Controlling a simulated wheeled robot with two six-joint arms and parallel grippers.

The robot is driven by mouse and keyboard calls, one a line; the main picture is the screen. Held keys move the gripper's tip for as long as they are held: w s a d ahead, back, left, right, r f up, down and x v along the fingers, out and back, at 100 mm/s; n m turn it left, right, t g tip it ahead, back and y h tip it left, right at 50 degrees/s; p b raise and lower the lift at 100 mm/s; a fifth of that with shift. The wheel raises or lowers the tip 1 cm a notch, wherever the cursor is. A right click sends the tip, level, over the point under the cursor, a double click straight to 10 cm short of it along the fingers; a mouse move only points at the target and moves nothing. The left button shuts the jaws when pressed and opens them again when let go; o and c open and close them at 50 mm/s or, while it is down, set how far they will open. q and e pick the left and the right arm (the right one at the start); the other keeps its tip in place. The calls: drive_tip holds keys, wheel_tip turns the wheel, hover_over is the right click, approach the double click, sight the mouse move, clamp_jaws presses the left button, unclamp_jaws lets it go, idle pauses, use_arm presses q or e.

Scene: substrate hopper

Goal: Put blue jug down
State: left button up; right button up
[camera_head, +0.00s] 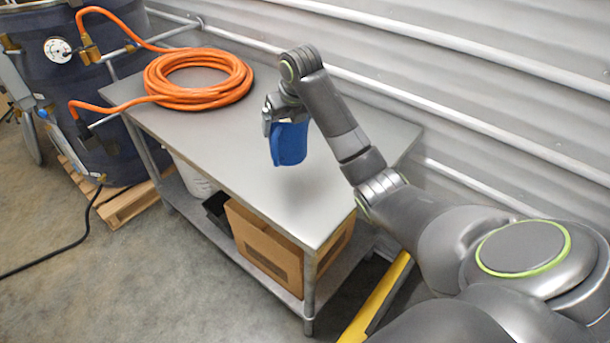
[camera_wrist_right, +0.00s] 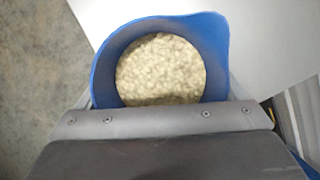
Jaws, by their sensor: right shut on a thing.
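The blue jug (camera_head: 289,144) is held upright by my right gripper (camera_head: 270,114) over the metal table (camera_head: 215,150). A faint shadow lies on the tabletop below it, and the jug looks to be a little above the surface. In the right wrist view, the jug (camera_wrist_right: 218,50) shows from above with pale granules (camera_wrist_right: 160,72) inside. The gripper's body (camera_wrist_right: 160,130) covers the near side of the jug. The fingers are mostly hidden there. My left gripper is not in view.
A coiled orange hose (camera_head: 198,78) lies on the table's far left part. A dark blue tank (camera_head: 100,105) stands on a wooden pallet (camera_head: 128,203) at left. A cardboard box (camera_head: 270,245) sits on the lower shelf. The near tabletop is clear. A corrugated wall (camera_head: 450,75) runs behind.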

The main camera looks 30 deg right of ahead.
sight(289, 154)
drive_tip(key=shift+a+f, duration=0.1)
drive_tip(key=shift+f, duration=0.25)
wheel_tip(289, 154, down, 9)
drive_tip(key=p, duration=0.2)
drive_tip(key=shift+p, duration=0.4)
drive_tip(key=shift+f, duration=0.1)
drive_tip(key=shift+f+b, duration=0.2)
drive_tip(key=shift+b, duration=0.1)
drive_tip(key=o, duration=1.1)
drive_tip(key=shift+r, duration=0.15)
